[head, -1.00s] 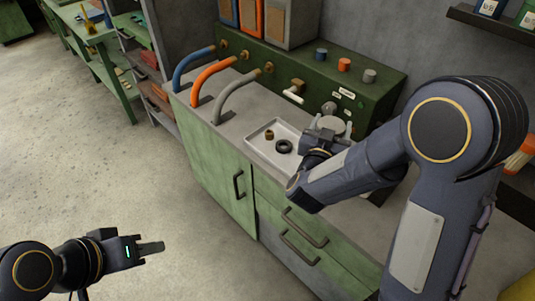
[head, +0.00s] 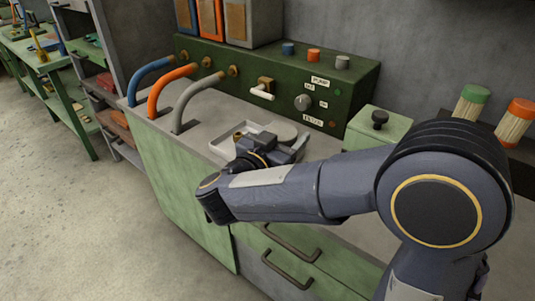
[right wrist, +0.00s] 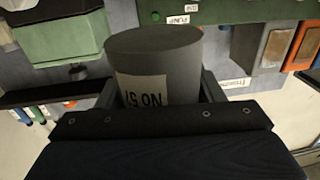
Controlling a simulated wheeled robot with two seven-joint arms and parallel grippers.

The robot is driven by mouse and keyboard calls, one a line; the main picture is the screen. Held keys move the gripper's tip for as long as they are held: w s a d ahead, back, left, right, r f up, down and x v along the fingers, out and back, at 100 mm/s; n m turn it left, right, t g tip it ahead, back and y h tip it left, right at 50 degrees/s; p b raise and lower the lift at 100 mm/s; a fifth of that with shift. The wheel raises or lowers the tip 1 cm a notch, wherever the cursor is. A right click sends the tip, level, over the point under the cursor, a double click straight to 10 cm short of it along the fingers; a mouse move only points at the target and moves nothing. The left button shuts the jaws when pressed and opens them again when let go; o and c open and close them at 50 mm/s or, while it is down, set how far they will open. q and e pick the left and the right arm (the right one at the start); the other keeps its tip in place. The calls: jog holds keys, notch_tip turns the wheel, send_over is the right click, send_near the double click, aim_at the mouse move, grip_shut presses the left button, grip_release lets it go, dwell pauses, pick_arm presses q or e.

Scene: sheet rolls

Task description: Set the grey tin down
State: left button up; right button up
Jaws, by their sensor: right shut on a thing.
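The grey tin (right wrist: 152,60) fills the middle of the right wrist view, with a white label reading upside down on its side. My right gripper (right wrist: 158,88) is shut on it, one finger on each side. In the head view my right gripper (head: 292,146) is over the worktop beside the white tray, mostly seen from behind. The tin is hard to make out there, and I cannot tell its height above the surface. My left gripper is out of view.
The white tray (head: 221,146) lies on the grey worktop. Blue, orange and grey bent pipes (head: 187,103) stand at its left. A green control panel (head: 215,62) runs along the back.

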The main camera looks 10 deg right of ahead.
jog(key=w+f, duration=0.2)
jog(key=w, duration=0.1)
jog(key=w+f+b, duration=0.1)
jog(key=w+f, duration=0.2)
jog(key=w+f+b, duration=0.1)
jog(key=w+f, duration=0.2)
jog(key=w, duration=0.1)
jog(key=shift+w+d, duration=0.1)
jog(key=shift+d, duration=0.15)
jog(key=f, duration=0.1)
jog(key=f+b, duration=0.1)
jog(key=f, duration=0.1)
jog(key=shift+w+f, duration=0.1)
jog(key=shift+w, duration=0.2)
jog(key=shift+f, duration=0.2)
jog(key=shift+f, duration=0.2)
jog(key=o, duration=1.1)
jog(key=shift+r, duration=0.15)
